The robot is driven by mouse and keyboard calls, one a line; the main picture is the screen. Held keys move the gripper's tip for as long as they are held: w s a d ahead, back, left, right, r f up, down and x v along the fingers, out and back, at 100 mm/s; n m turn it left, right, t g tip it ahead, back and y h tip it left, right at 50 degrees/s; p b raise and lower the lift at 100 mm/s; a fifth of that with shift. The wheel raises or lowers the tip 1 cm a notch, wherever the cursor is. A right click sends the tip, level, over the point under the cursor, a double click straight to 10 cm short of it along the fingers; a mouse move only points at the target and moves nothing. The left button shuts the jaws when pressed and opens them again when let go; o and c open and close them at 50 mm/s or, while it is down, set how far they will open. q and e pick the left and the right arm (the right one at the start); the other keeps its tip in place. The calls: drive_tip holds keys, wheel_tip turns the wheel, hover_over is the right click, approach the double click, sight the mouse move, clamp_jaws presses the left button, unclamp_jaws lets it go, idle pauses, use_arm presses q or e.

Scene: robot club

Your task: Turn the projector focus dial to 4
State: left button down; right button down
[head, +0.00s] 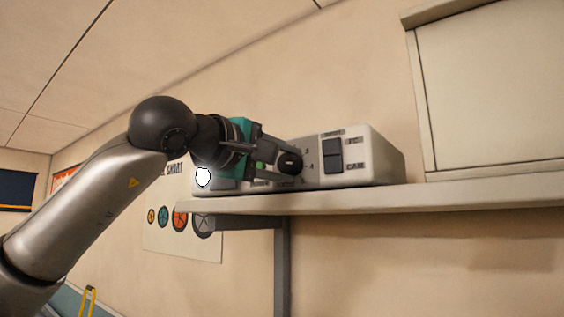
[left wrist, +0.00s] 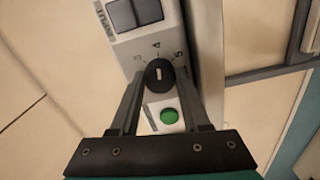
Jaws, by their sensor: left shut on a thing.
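The projector (head: 380,160) is a pale box on a wall shelf. Its black focus dial (head: 290,163) is on the front face and also shows in the left wrist view (left wrist: 158,77). My left gripper (head: 284,160) comes in from the left, its fingers on either side of the dial and shut on it. In the left wrist view the dial's white mark runs nearly straight up, roughly toward the middle number, which looks like 4 (left wrist: 157,46). A 5 (left wrist: 178,55) is to its right. The exact setting is hard to tell. My right gripper is out of view.
The shelf (head: 420,196) has a grey bracket below. A dark rocker switch (head: 332,154) is beside the dial, and a green button (left wrist: 169,116) is below it in the left wrist view. A cabinet (head: 490,90) is at the right. A chart (head: 180,230) hangs behind my arm.

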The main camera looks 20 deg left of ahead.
use_arm(q)
drive_tip(key=shift+c, duration=1.9)
unclamp_jaws()
drive_tip(key=shift+s, duration=0.1)
drive_tip(key=shift+s+a, duration=0.15)
drive_tip(key=shift+s, duration=0.15)
drive_tip(key=b+v, duration=0.4)
drive_tip(key=v, duration=1)
drive_tip(key=shift+s, duration=0.25)
drive_tip(key=shift+w, duration=0.1)
